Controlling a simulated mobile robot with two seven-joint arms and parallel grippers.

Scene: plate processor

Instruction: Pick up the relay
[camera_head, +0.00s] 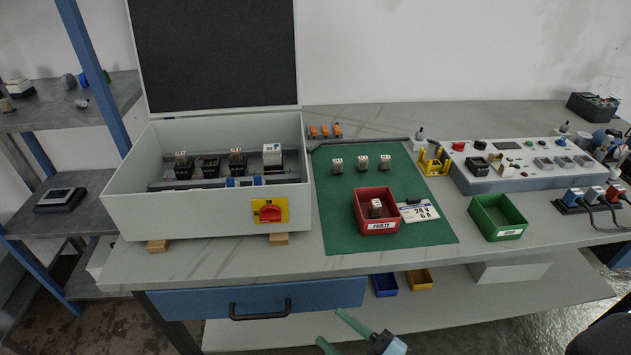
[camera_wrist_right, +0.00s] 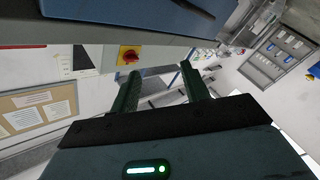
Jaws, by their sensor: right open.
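Several small relays with pale tops are in the head view. Three relays stand in a row on the green mat (camera_head: 338,230): a left one (camera_head: 337,166), a middle one (camera_head: 362,164) and a right one (camera_head: 385,162). Another relay (camera_head: 376,208) is inside the red bin labelled FAULTY (camera_head: 376,228). More relays (camera_head: 181,165) sit in sockets inside the open grey cabinet (camera_head: 190,219). My right gripper (camera_head: 330,326) is low in front of the bench, below the drawer, open and empty. Its green fingers also show apart in the right wrist view (camera_wrist_right: 160,72). My left gripper is out of view.
A green bin (camera_head: 498,218) stands right of the mat, and a white 24 V card (camera_head: 419,212) lies beside the red bin. A grey test panel (camera_head: 520,180) is behind. The drawer handle (camera_head: 260,310) projects from the bench front.

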